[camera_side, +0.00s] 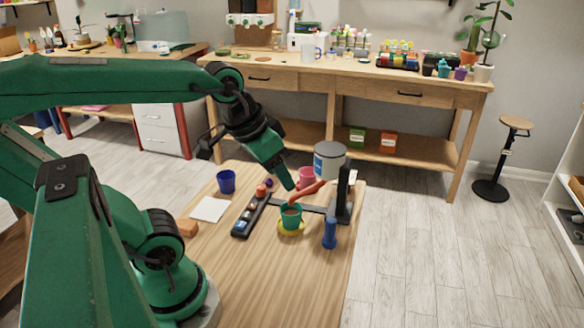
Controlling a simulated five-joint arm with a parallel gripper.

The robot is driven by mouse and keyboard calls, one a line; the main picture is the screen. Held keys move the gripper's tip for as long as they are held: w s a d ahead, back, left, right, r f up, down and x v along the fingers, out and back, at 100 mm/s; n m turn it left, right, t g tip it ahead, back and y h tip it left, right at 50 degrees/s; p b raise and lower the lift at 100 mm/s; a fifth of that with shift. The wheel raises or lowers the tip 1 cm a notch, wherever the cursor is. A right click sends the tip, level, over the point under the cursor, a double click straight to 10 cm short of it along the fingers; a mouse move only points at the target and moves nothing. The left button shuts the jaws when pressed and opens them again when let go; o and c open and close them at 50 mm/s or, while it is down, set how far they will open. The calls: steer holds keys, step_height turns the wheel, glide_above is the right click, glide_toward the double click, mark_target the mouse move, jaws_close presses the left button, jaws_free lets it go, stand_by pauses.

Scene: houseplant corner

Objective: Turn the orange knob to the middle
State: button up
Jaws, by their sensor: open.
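A dark control strip (236,234) lies on the wooden table, slanting away from the camera. Small knobs and coloured parts sit along it. An orange knob (261,191) shows near its far end; its pointer direction is too small to tell. My gripper (287,184) hangs above the table, to the right of the orange knob and pointing down. It is open and does not appear to hold anything. The gap between its fingers is hard to see from this side.
A green pot (291,217) on a yellow saucer (291,230) stands close to the right of the strip. A blue cup (226,182) and white sheet (208,209) lie left. The front table is clear.

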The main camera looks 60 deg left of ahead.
steer(key=w+a+n+g, duration=0.3)
steer(key=w+a, duration=0.3)
steer(key=a, duration=0.1)
steer(key=n+g+h, duration=0.3)
steer(key=n+g, duration=0.2)
steer(key=n, duration=0.1)
glide_toward(261, 186)
steer(key=f, duration=0.1)
steer(key=shift+s+f, duration=0.25)
steer(key=shift+d+x, duration=0.15)
steer(key=shift+x, duration=1.8)
steer(key=shift+d+x, duration=0.1)
steer(key=shift+x, duration=1.85)
steer(key=shift+c, duration=0.2)
steer(key=shift+r, duration=0.1)
steer(key=c, duration=0.9)
